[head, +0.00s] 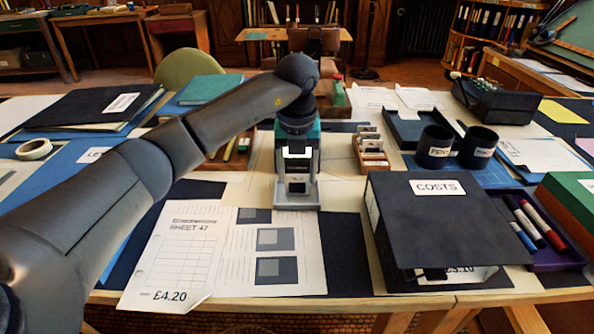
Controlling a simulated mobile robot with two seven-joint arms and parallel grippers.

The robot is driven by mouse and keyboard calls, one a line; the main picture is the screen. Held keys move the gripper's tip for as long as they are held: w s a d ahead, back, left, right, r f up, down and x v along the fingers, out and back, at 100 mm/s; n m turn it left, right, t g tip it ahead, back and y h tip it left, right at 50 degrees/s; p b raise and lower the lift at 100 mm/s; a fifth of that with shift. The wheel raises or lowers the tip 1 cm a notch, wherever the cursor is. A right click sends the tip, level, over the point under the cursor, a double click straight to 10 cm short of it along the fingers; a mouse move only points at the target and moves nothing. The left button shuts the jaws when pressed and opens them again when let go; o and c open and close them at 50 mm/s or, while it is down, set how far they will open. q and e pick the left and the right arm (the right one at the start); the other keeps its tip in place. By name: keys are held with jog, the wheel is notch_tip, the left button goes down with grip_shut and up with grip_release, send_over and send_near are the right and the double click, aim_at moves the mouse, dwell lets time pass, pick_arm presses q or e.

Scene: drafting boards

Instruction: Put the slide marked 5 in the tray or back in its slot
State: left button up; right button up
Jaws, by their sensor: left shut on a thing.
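My left gripper (297,198) points down just behind the printed sheet, over the pale tabletop. It is shut on a small slide (297,187), pale with a dark part, mostly hidden by the fingers; I cannot read a number on it. A wooden slide rack (373,168) stands to the right of the gripper, with several white-framed slides upright in it; their marks are too small to read. A dark shallow tray (403,137) lies behind and right of the rack. My right gripper is not in view.
A black COSTS box file (440,215) stands front right, close to the rack. Two black cups (435,147) stand behind it. A sheet marked £4.20 (180,255) lies in front of the gripper. Pens lie in a purple holder (560,257) at right.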

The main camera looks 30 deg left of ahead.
pick_arm(q)
jog(key=o, duration=1.4)
jog(key=shift+f, duration=0.1)
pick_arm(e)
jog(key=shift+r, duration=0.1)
pick_arm(q)
jog(key=shift+r, duration=0.4)
jog(key=shift+s+d+r+p, duration=0.15)
jog(key=shift+r+p, duration=0.55)
jog(key=shift+r, duration=1.2)
jog(key=shift+s+d+r+p, duration=0.1)
jog(key=shift+s+r+p, duration=0.4)
jog(key=shift+r, duration=1.45)
jog(key=shift+d+r+p, duration=0.1)
jog(key=shift+r+p, duration=0.8)
jog(key=shift+r, duration=1)
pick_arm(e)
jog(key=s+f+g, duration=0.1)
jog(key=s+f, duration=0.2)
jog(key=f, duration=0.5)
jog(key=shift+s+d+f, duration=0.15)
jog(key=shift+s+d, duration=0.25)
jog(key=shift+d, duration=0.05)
